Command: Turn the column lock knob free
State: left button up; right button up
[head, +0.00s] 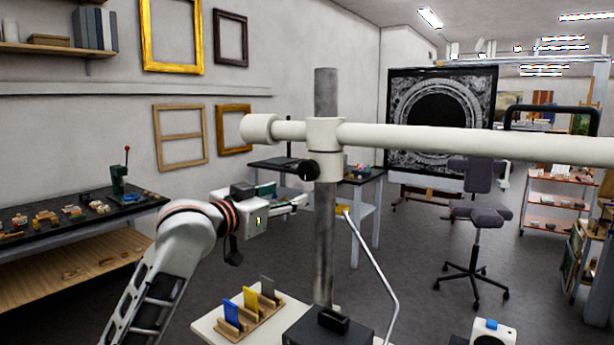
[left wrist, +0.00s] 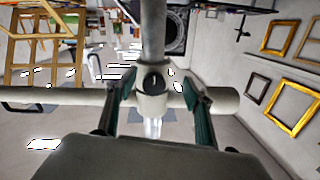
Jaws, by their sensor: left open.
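A grey upright column (head: 324,235) carries a white collar (head: 325,135) with a long white crossbar (head: 450,139). The black round lock knob (head: 309,171) sits low on the collar, facing left and towards me. My left gripper (head: 297,201) is open, just below and left of the knob. In the left wrist view the knob (left wrist: 153,84) shows as a dark disc on the collar, between the two teal-edged fingers of the left gripper (left wrist: 158,82). The fingers stand apart on either side of it; contact is not visible. My right gripper is not in view.
A white stand (head: 208,326) with a wooden rack of coloured cards (head: 252,315) is at the column's foot. A thin bent white rod (head: 378,275) rises right of the column. A dark-topped workbench (head: 75,215) stands at left, a grey chair (head: 475,225) at right.

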aim_at(306, 171)
pick_arm(q)
jog(key=shift+h, duration=0.4)
jog(key=shift+w+d+r+p, duration=0.2)
jog(key=shift+w+d+r, duration=0.5)
jog(key=shift+w+d, duration=0.3)
jog(key=shift+w+d+r+p, duration=0.25)
jog(key=shift+w+d+r, duration=0.5)
jog(key=shift+w, duration=0.5)
jog(key=shift+w+d+r+p, duration=0.2)
jog(key=shift+w+d+r, duration=0.45)
jog(key=shift+w+d, duration=0.4)
jog(key=shift+a, duration=0.1)
jog(key=c, duration=1.1)
